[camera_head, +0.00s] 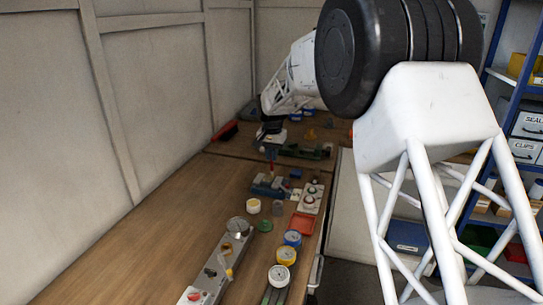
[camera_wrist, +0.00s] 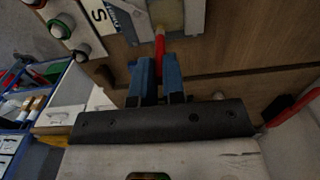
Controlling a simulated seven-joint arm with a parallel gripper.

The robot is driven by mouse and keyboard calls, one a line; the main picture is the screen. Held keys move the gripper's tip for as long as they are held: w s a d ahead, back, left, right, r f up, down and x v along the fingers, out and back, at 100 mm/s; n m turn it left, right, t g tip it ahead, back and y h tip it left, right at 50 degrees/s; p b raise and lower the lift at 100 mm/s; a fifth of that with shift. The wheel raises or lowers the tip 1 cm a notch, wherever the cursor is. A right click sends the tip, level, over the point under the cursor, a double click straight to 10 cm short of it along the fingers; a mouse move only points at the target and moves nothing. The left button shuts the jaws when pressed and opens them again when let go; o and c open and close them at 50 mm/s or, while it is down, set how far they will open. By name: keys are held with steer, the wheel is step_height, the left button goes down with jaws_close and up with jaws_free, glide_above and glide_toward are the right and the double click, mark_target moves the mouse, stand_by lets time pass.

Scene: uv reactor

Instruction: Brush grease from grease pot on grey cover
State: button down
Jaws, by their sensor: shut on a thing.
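My gripper (camera_wrist: 158,66) is shut on a red-handled brush (camera_wrist: 160,43), its blue fingers on either side of the handle. In the wrist view the brush points up the picture to a grey-edged part (camera_wrist: 192,18) with a pale beige middle, which may be the grey cover. I cannot tell whether the brush touches it. In the head view my gripper (camera_head: 271,138) is over the far half of the bench, with the red brush (camera_head: 271,154) hanging above a blue-grey fixture (camera_head: 266,186). The brush tip is unclear. A small white pot with a yellowish top (camera_head: 253,205) stands nearer; it may be the grease pot.
A plate with two round dials (camera_head: 311,197) and a red tray (camera_head: 301,224) are right of the fixture. Gauges (camera_head: 286,256) and a grey rail (camera_head: 220,270) lie nearer. The left of the wooden bench (camera_head: 150,240) is clear up to the wall.

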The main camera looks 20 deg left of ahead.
steer(key=shift+a+f, duration=0.1)
steer(key=shift+a, duration=0.95)
stand_by(1.4)
steer(key=shift+s, duration=1.05)
stand_by(1.3)
steer(key=shift+d, duration=1.05)
stand_by(1.1)
steer(key=shift+w, duration=0.4)
stand_by(0.7)
